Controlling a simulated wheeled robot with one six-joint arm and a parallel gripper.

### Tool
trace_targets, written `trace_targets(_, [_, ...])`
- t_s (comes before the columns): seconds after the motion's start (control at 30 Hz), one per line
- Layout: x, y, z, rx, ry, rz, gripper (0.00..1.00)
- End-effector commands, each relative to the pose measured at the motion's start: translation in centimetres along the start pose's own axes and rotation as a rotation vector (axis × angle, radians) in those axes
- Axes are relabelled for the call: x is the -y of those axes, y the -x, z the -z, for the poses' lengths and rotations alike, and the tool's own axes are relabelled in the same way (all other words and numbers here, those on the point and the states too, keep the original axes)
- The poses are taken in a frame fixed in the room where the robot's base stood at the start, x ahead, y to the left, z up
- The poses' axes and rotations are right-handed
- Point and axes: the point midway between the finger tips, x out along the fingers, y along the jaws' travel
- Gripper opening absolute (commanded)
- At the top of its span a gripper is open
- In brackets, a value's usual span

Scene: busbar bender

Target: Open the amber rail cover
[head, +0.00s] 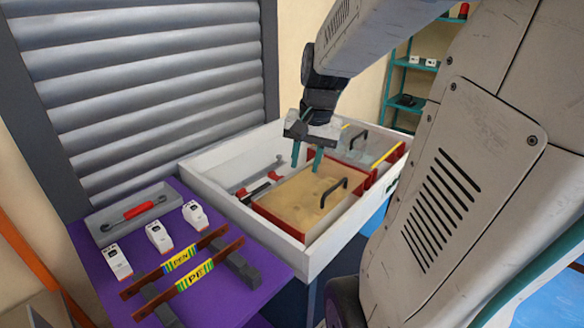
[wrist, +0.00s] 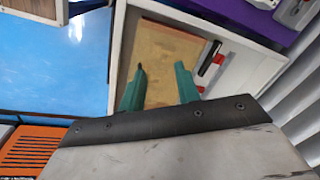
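The amber rail cover (head: 297,203) is a flat tan panel with a dark bar handle (head: 333,192) near its right side. It lies flat over a red-sided compartment in the white open-topped box. My gripper (head: 306,167) is above the cover's far part, up and left of the handle in the head view. Its two green fingers are apart with nothing between them. In the wrist view the cover (wrist: 165,50) lies beyond the open fingers. The handle is not seen clearly there and may be hidden by a finger.
A clear cover (head: 352,153) with another dark handle sits behind the amber one. The white box's rim (head: 238,212) stands around them. A purple table (head: 225,292) at the left holds white blocks, labelled bars and a grey tray (head: 105,222). A slatted shutter (head: 160,90) stands behind.

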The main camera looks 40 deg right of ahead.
Motion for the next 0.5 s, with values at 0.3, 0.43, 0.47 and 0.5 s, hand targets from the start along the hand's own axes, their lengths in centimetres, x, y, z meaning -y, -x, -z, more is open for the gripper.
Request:
trace_targets(0.3, [-8.6,-4.3,9.9,-0.031,-0.48,0.024,0.33])
trace_targets(0.43, [-9.6,-5.2,10.8,-0.035,-0.529,0.028,0.33])
trace_targets(0.47, [-9.6,-5.4,10.8,-0.035,-0.532,0.029,0.33])
trace_targets(0.5, [-9.6,-5.9,10.9,-0.034,-0.533,0.028,0.33])
